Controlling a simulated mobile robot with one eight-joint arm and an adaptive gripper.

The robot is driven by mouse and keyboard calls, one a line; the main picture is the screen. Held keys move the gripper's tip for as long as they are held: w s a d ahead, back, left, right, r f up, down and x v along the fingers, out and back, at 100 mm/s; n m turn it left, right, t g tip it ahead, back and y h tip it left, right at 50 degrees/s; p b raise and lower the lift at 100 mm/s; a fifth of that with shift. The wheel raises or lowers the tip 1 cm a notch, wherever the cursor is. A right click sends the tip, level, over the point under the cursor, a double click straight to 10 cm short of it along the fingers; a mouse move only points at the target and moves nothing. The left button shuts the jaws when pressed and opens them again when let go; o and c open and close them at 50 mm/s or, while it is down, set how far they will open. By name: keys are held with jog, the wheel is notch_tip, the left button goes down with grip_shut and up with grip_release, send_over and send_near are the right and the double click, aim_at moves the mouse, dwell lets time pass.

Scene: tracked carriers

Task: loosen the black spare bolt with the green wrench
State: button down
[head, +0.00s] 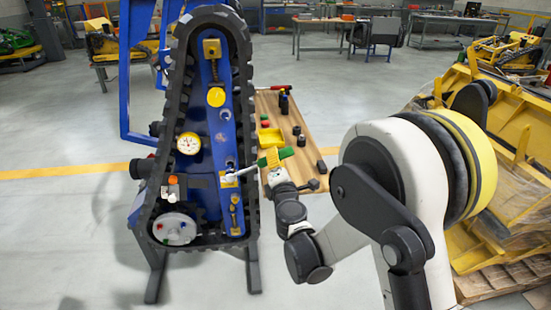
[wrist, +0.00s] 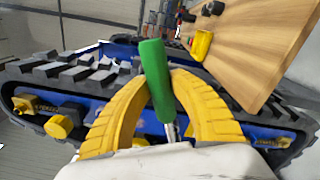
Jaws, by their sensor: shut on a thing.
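The green wrench has a green handle (head: 284,155) and a silver shaft (head: 243,171). My gripper (head: 272,158) is shut around the handle, to the right of the tracked carrier (head: 212,130). The handle (wrist: 152,62) stands between my two yellow fingers (wrist: 160,78) in the wrist view. The shaft reaches left across the track to a small yellow plate (head: 229,181) on the blue side frame. The wrench's far end is at that plate, too small to tell whether it sits on a bolt. I cannot clearly make out the black spare bolt; my palm hides the shaft's far end in the wrist view.
A wooden bench top (head: 311,152) stands right of the carrier, with a yellow bin (head: 270,137) and dark small parts (head: 297,131) on it. A yellow cap (head: 216,97) and a round gauge (head: 188,143) are on the carrier. Yellow machinery (head: 510,165) stands at the right.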

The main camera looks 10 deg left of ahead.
jog(key=shift+w, duration=0.1)
dwell(0.6)
jog(key=shift+w+a, duration=0.1)
jog(key=shift+w, duration=0.45)
dwell(0.7)
jog(key=shift+w+a, duration=0.1)
jog(key=shift+w, duration=0.15)
dwell(0.6)
jog(key=shift+s+a+r+n+p, duration=0.1)
jog(key=shift+a+r+n+p, duration=0.25)
jog(key=shift+r+n, duration=0.35)
jog(key=shift+r, duration=0.15)
jog(key=shift+s+a+r+n+p, duration=0.1)
jog(key=shift+a+r+n+p, duration=0.3)
jog(key=shift+r, duration=0.15)
